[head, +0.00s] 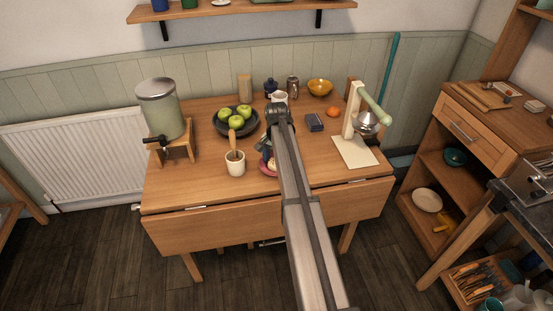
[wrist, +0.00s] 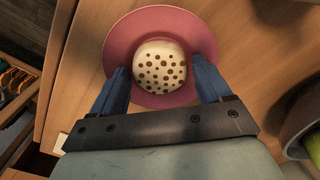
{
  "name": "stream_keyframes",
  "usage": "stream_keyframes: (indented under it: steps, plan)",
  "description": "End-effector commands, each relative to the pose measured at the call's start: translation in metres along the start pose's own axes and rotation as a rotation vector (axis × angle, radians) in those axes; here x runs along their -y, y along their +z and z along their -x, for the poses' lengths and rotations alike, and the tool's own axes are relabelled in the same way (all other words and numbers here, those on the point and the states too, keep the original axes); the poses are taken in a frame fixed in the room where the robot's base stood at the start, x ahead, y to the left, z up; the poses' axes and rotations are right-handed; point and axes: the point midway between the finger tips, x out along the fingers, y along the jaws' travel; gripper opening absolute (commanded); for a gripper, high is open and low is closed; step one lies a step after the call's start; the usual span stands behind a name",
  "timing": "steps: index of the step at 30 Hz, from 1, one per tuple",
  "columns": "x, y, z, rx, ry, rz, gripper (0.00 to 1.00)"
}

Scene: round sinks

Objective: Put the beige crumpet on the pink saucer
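The beige crumpet (wrist: 159,68), round with brown spots, lies on the pink saucer (wrist: 122,38) in the wrist view. My gripper (wrist: 162,82) is open, with one blue finger on each side of the crumpet. There is a clear gap at the right finger; the left finger is close to the crumpet, and I cannot tell whether it touches. In the head view the saucer (head: 265,170) shows only as a small pink edge near the front of the table, mostly hidden by my arm.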

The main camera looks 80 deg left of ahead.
Motion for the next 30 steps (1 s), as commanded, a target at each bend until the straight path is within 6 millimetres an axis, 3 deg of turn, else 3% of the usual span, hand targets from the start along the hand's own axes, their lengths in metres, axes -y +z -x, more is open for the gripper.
stream_keyframes:
  steps: [8,24,30]
  plan:
    - [0.000,0.000,0.009,0.000,0.000,0.000,0.78]
    - [0.000,0.000,0.101,-0.001,-0.001,0.000,0.78]
    - [0.000,0.000,0.118,0.000,0.000,0.000,0.78]
